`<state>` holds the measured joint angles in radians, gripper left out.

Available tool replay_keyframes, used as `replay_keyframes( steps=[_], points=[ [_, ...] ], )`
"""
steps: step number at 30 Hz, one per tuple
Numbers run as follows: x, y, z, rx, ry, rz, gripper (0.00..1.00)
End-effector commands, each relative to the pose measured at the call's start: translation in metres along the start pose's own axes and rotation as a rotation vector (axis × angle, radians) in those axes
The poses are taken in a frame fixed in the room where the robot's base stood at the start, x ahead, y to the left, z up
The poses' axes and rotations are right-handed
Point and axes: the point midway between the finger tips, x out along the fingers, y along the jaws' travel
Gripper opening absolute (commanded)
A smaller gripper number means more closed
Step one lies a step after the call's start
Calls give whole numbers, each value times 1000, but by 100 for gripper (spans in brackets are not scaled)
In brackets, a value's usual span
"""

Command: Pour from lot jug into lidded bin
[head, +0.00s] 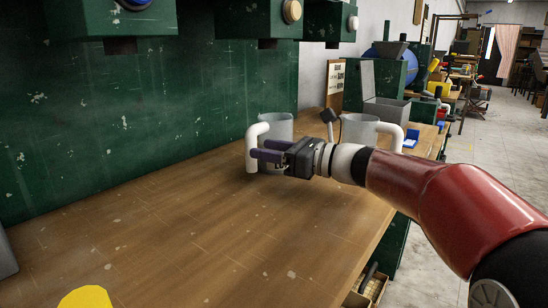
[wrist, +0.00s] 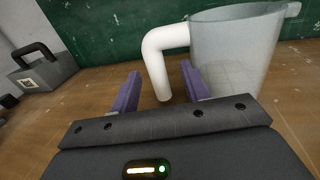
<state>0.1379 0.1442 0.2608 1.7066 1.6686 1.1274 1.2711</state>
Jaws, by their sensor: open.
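Two clear, greyish jugs with thick white handles stand upright on the bench; I see no marking telling which is the lot jug. The left jug (head: 279,128) has its handle (head: 252,150) toward the left. The right jug (head: 357,130) has its handle on the right. My gripper (head: 256,156), with purple fingers, is open at the left jug's handle. In the wrist view, that handle (wrist: 157,70) shows between the open fingers (wrist: 160,84), with the jug (wrist: 232,50) to the right. A grey box (head: 388,108) with a raised panel, possibly the lidded bin, stands behind the right jug.
The wooden bench (head: 150,225) is largely clear in front and left. A yellow round thing (head: 86,298) lies at the near edge. A grey case with a dark handle (wrist: 42,72) stands at left in the wrist view. Green housings (head: 255,18) overhang the back.

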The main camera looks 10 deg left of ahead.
Motion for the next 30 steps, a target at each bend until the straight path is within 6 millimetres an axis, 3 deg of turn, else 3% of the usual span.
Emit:
replay_keyframes(
  steps=[9,17,27,30],
  points=[
    [42,5,3,0,1,1,46],
    [44,5,3,-1,1,0,46],
    [43,5,3,-1,2,-1,2],
    [43,5,3,-1,2,-1,0]
  ],
)
